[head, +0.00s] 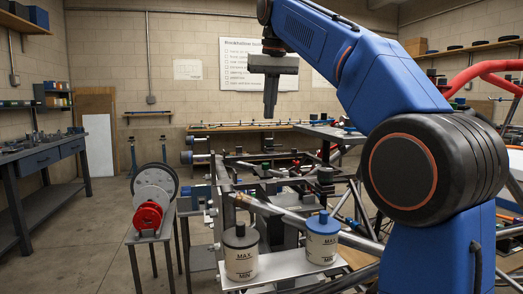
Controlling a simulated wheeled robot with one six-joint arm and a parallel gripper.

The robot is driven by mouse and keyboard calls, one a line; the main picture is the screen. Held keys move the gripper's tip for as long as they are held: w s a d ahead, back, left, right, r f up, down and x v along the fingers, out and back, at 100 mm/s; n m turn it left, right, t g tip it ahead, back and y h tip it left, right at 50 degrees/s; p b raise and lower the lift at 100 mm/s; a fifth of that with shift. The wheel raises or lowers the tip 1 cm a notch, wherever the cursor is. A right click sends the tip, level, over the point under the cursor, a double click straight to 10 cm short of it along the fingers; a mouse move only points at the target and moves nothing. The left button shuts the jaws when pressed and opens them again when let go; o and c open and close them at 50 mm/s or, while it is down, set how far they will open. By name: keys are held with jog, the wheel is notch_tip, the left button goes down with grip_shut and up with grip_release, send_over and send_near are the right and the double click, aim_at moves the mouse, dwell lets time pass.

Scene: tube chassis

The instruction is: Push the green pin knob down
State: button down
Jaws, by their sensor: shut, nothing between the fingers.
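My gripper (270,112) is dark grey and points straight down, with its fingers together and nothing held. It hangs in the air, in the picture above the tube chassis (300,213), well clear of it. The chassis is a crowded frame of grey tubes, clamps and fittings at the middle of the view. I cannot pick out the green pin knob with certainty among these small parts. My blue arm covers much of the right side and hides part of the chassis.
Two white reservoirs marked MAX and MIN, one with a black cap (240,252) and one with a blue cap (322,240), stand on a front plate. A small stand (152,236) with red and grey discs is at left. A workbench (45,172) lines the left wall.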

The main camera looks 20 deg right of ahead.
jog(key=shift+w, duration=0.15)
send_over(266, 164)
notch_tip(266, 164, down, 12)
jog(key=shift+f, duration=0.8)
